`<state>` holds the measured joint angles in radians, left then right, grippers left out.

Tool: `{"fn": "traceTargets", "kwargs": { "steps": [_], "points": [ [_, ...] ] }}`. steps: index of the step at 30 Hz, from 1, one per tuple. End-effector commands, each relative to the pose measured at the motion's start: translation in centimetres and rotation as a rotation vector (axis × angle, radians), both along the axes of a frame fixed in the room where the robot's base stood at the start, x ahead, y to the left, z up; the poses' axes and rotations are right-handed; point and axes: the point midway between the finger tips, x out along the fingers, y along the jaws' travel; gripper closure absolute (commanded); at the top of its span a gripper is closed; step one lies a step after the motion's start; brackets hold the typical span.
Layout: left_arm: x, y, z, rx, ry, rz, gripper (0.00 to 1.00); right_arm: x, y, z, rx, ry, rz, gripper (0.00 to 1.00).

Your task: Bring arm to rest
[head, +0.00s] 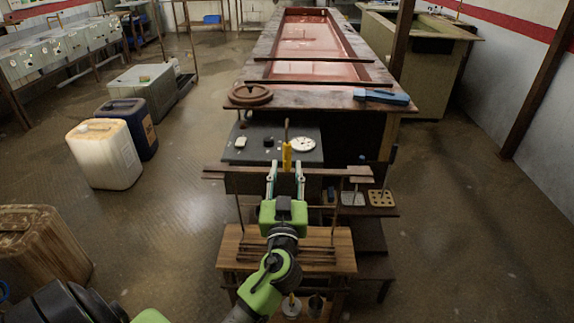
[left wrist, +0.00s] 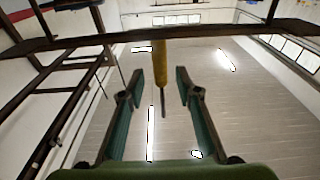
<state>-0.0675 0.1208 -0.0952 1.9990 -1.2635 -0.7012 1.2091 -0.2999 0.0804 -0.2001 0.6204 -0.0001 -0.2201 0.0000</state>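My left gripper (head: 286,170) is in the middle of the head view, in front of a wooden rack rail (head: 225,172). Its two fingers are apart and nothing is held between them. A yellow-handled tool (head: 287,156) with a thin dark shaft stands at the rail, just beyond the fingertips in the head view. In the left wrist view the tool (left wrist: 160,62) appears between and above the open fingers (left wrist: 160,84), apart from both. The rail (left wrist: 200,34) crosses the top of that view. My right gripper is not in view.
A dark board (head: 250,154) with small items lies behind the rail. A slatted wooden bench (head: 240,243) is below. Small trays (head: 381,198) sit to the right.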

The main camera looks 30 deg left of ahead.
Motion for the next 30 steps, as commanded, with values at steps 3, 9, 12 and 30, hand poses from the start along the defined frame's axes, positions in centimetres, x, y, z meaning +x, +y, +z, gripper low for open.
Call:
{"fn": "traceTargets", "kwargs": {
  "steps": [3,9,12,30],
  "points": [
    [-1.2,-0.8,-0.5,-0.002,0.000,-0.001,0.69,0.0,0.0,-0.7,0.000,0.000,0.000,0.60],
    [-1.8,-1.2,-0.3,0.000,0.000,0.000,0.69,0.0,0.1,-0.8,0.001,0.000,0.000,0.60],
    [-1.8,-1.2,-0.3,0.000,0.000,0.000,0.69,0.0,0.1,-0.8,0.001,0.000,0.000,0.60],
    [-5.7,0.1,-6.7,-0.094,0.243,0.060,0.69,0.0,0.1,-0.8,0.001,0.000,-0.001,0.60]
  ]
}}
